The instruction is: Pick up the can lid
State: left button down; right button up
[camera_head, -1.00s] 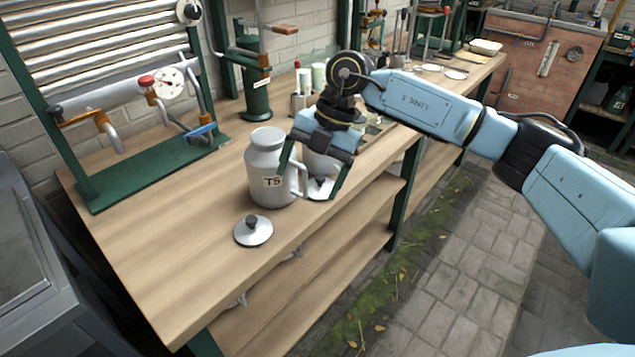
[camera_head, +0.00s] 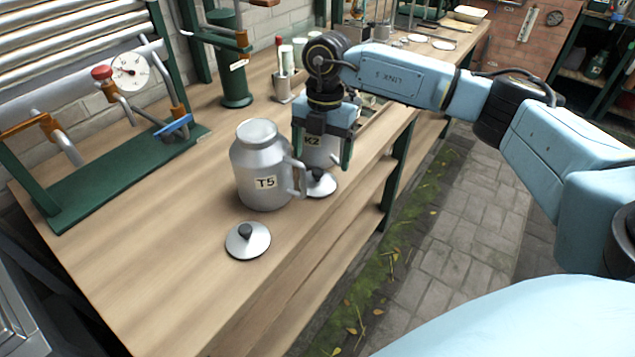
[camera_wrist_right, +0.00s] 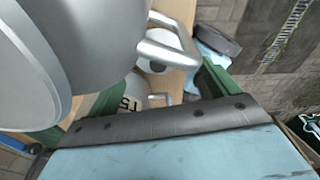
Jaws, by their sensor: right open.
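A grey can lid with a dark knob (camera_head: 248,241) lies flat on the bench in front of the can labelled T5 (camera_head: 262,165). A second, similar lid (camera_head: 321,184) lies at the foot of the can labelled K2 (camera_head: 320,150), near the bench edge. My right gripper (camera_head: 322,160) is open, pointing down by can K2, its fingers either side of that can in the picture and above the second lid. It touches neither lid as far as I see. In the right wrist view, a large grey can (camera_wrist_right: 90,40) fills the left, close to the open green fingers. My left gripper is out of view.
The workbench (camera_head: 150,270) is clear at its front left. A green-based press with a gauge (camera_head: 130,71) stands at the back left. A green post (camera_head: 233,75) and a small holder with tools (camera_head: 285,85) stand behind the cans. The bench's front edge runs close to both lids.

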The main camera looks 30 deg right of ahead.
aim_at(318, 170)
jog(key=f, duration=0.3)
jog(key=a+f+b, duration=0.1)
jog(key=f, duration=0.1)
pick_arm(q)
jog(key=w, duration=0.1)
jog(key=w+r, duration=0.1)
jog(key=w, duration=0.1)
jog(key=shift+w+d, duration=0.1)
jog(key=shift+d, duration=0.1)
pick_arm(e)
jog(key=shift+c, duration=0.2)
